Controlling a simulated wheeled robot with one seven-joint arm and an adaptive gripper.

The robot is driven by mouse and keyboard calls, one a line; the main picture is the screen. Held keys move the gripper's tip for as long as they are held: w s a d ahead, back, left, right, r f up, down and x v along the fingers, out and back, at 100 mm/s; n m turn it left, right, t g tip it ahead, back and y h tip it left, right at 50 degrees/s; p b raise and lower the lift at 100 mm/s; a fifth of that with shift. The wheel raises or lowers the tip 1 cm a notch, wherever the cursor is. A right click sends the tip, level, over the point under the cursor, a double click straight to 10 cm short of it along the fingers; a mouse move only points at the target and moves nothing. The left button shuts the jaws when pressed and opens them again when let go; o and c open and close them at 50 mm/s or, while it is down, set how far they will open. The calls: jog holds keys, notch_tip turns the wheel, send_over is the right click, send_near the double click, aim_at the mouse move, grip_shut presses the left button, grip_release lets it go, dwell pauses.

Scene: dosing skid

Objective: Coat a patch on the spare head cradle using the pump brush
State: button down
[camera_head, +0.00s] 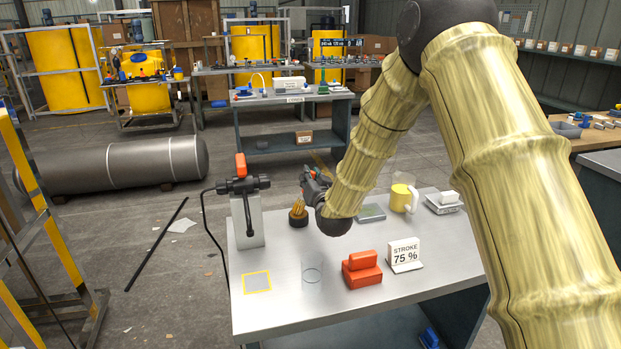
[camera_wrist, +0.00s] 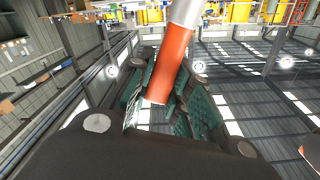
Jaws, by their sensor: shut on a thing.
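My gripper (camera_head: 314,186) is above the back of the grey bench, largely hidden behind my arm. In the wrist view its dark fingers with green pads (camera_wrist: 160,110) are shut on the brush, whose orange-red handle (camera_wrist: 168,70) has a pale collar (camera_wrist: 187,12) running out of the frame. In the head view, an amber tuft or vessel with a dark round base (camera_head: 298,216) shows just below left of the gripper; I cannot tell whether it touches the brush. A yellow-outlined square patch (camera_head: 257,282) lies on the bench's front left. Nothing is clearly identifiable as the spare head cradle.
The bench (camera_head: 330,290) also holds a grey stand (camera_head: 249,222) with a dark fitting, a clear glass (camera_head: 312,270), an orange-red block (camera_head: 362,270), a "STROKE 75 %" sign (camera_head: 405,255), a yellow mug (camera_head: 401,198) and a scale (camera_head: 443,203). The bench's front left is mostly clear.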

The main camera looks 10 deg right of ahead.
jog(key=shift+r, duration=0.1)
dwell(0.3)
jog(key=shift+r+p, duration=1.7)
jog(key=shift+r, duration=1.8)
